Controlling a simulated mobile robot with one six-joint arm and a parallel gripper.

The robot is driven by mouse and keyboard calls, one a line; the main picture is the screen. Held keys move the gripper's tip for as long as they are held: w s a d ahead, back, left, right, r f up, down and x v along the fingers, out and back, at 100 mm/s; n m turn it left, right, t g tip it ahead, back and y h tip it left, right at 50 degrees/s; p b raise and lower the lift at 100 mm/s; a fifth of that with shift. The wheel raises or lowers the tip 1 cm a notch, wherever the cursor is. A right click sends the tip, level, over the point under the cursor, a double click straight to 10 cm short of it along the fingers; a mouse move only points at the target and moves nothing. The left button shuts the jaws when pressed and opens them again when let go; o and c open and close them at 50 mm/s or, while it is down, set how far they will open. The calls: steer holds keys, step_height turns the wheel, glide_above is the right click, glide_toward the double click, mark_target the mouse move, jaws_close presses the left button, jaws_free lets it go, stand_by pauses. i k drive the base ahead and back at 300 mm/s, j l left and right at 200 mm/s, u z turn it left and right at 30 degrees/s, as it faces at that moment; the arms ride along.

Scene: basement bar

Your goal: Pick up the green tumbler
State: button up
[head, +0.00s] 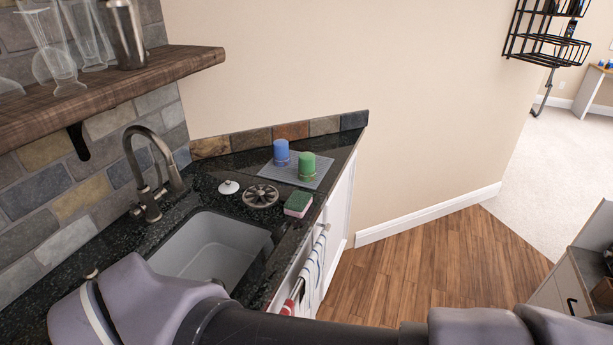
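A green tumbler (306,166) stands upright on a grey mat (269,173) at the far corner of the dark granite counter. A blue tumbler (281,152) stands upright just behind it and to its left, on the same mat. My arm crosses the bottom of the head view, in front of the sink. My gripper is not in the picture, so its state and its place relative to the green tumbler do not show.
A green and pink sponge (298,204), a round dark strainer (261,195) and a white knob-topped stopper (229,187) lie near the sink (212,247). A tall faucet (150,170) rises on the left. A wooden shelf (120,85) with glasses overhangs the left side.

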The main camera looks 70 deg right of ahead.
mark_target(306, 172)
steer(key=z, duration=2.45)
